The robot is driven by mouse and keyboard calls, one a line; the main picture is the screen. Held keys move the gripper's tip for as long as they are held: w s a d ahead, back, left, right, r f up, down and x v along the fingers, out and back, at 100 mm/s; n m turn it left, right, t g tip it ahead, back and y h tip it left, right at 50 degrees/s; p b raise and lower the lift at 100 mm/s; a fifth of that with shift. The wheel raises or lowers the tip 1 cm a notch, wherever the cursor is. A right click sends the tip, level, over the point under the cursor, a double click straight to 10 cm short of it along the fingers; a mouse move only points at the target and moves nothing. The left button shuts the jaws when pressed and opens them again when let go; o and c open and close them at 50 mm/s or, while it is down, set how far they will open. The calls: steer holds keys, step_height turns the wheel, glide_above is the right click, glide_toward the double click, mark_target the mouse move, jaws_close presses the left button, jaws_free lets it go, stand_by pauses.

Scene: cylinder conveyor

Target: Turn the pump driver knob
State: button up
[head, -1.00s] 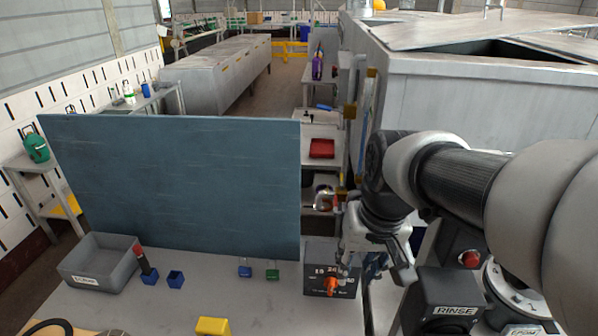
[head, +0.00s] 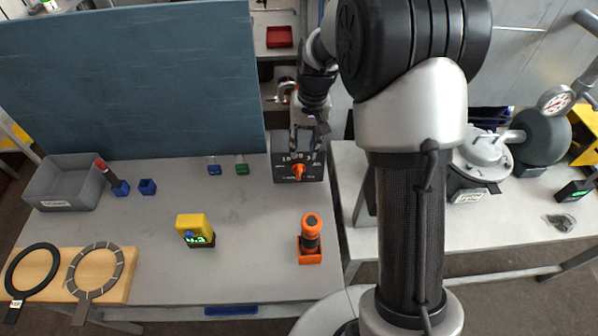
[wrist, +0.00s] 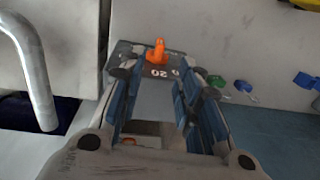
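The pump driver is a dark grey box (head: 285,163) with white dial numbers, at the back right of the table in the head view. Its orange knob (head: 298,172) is on the side facing me. In the wrist view the orange knob (wrist: 157,52) shows beyond and between the fingertips, and the fingers hide parts of the box (wrist: 146,54). My gripper (head: 307,149) is above and just behind the knob in the head view. In the wrist view my gripper (wrist: 158,75) is open and empty, with its fingers apart. I see no contact with the knob.
A blue-grey panel (head: 130,80) stands behind the table. A yellow device (head: 195,228), an orange holder (head: 310,255), a grey bin (head: 66,184) and small blue and green pieces are on the table. A metal pipe (wrist: 30,65) is at left in the wrist view.

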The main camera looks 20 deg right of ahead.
mark_target(300, 169)
steer(key=f+b, duration=0.1)
steer(key=f, duration=0.6)
steer(key=a+f+b, duration=0.1)
steer(key=f, duration=0.3)
steer(key=shift+w+a+f+b, duration=0.1)
steer(key=shift+w+f+b, duration=0.05)
steer(key=shift+f+b, duration=0.15)
steer(key=shift+c, duration=0.2)
jaws_close()
